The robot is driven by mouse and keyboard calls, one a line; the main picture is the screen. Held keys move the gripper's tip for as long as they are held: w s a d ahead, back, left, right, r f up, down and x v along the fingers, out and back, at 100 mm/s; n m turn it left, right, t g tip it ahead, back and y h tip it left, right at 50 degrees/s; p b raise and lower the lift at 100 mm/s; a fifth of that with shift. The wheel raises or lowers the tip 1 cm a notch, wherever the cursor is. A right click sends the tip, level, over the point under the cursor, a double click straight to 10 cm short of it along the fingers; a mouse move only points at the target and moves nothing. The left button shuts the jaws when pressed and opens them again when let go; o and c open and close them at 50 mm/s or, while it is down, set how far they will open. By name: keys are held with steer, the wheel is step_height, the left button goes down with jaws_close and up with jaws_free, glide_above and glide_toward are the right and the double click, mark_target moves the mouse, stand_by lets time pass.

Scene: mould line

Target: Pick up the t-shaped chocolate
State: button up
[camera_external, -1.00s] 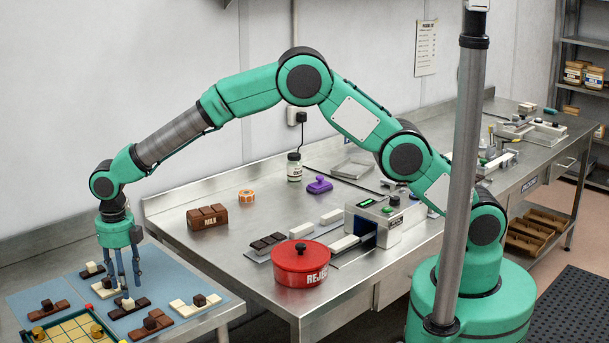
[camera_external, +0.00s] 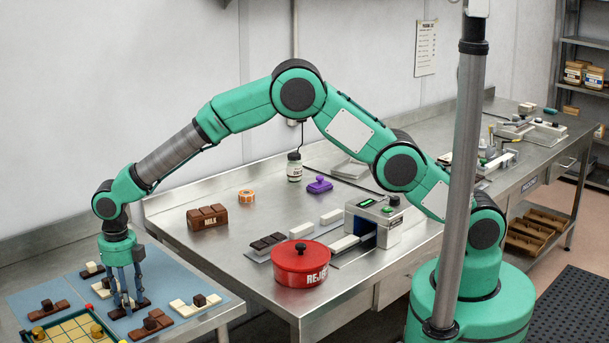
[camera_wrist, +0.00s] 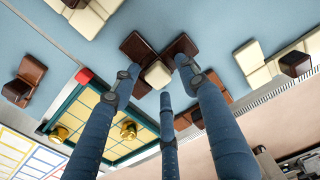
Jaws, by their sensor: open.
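Under my gripper on the blue mat is a dark brown chocolate piece (camera_wrist: 137,46) with a cream cube (camera_wrist: 157,74) at its middle. In the wrist view its brown blocks branch out like a T. It also shows in the external view (camera_external: 141,304), partly hidden by the fingers. My gripper (camera_external: 126,302) points straight down. Its three fingers are open and spread around the piece, with the tips low and close to it. In the wrist view the gripper (camera_wrist: 160,80) has the cream cube between its tips. I cannot tell whether any finger touches it.
Close by on the mat (camera_external: 75,283) lie a cream piece with a dark cube (camera_external: 181,309), a brown piece (camera_external: 152,323) and another brown piece (camera_external: 49,309). A yellow gridded tray (camera_external: 75,328) with gold knobs stands at the front. A red pot (camera_external: 301,264) is on the bench to the right.

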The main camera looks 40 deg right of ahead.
steer(key=shift+c, duration=0.2)
jaws_close()
steer(key=shift+r, duration=0.2)
steer(key=shift+r+p, duration=0.45)
steer(key=shift+r, duration=1.05)
steer(key=shift+s+d+r, duration=0.1)
steer(key=shift+r, duration=0.1)
steer(key=s+d, duration=0.3)
steer(key=s+d+r+p, duration=0.1)
steer(key=s+d, duration=0.6)
steer(key=d, duration=0.1)
steer(key=shift+s+d+r, duration=0.15)
steer(key=shift+s+d, duration=0.1)
steer(key=shift+s, duration=0.05)
